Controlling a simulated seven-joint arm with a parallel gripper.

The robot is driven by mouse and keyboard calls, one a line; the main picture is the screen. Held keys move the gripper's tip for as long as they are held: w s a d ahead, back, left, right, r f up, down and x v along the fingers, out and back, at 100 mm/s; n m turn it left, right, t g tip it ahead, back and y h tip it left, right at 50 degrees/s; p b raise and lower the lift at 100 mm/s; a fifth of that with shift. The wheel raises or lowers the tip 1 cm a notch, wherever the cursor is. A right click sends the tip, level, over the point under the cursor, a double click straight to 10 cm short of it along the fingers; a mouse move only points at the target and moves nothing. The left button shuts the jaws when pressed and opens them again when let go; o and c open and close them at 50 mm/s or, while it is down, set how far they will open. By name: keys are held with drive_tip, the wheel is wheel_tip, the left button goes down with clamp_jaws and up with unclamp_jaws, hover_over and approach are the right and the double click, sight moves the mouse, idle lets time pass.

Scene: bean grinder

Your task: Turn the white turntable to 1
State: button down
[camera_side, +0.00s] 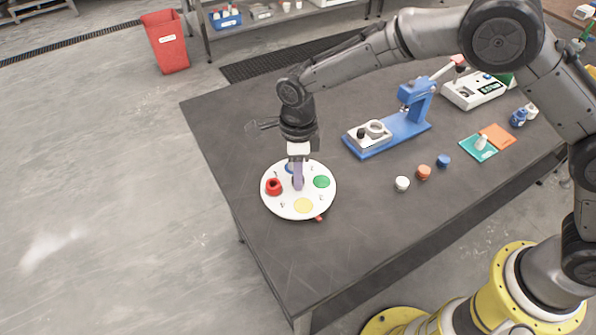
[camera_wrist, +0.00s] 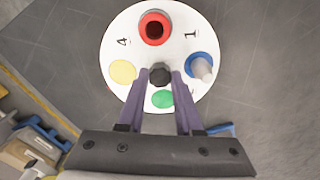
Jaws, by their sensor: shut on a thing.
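The white turntable (camera_side: 283,208) lies flat near the left end of the dark table; it also shows in the wrist view (camera_wrist: 125,95). It carries a red cup (camera_wrist: 154,27), a blue ring holding a pale peg (camera_wrist: 201,68), a yellow disc (camera_wrist: 122,72) and a green disc (camera_wrist: 162,99). The numeral 1 (camera_wrist: 190,33) is between red and blue, and 4 between red and yellow. A small red marker (camera_side: 319,217) sits at the rim between yellow and green; the numeral beside it is unreadable. My gripper (camera_wrist: 160,80) is shut on the central black knob (camera_wrist: 160,73).
A blue stand (camera_side: 405,122) with a metal holder is behind and right of the turntable. White, orange and blue small pots (camera_side: 424,172) stand to the right. The table's left edge is close to the turntable.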

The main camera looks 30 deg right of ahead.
drive_tip(key=shift+r+m, duration=0.1)
drive_tip(key=shift+m, duration=1.9)
drive_tip(key=c, duration=0.6)
unclamp_jaws()
wheel_tip(320, 180, up, 14)
drive_tip(key=shift+f, duration=0.15)
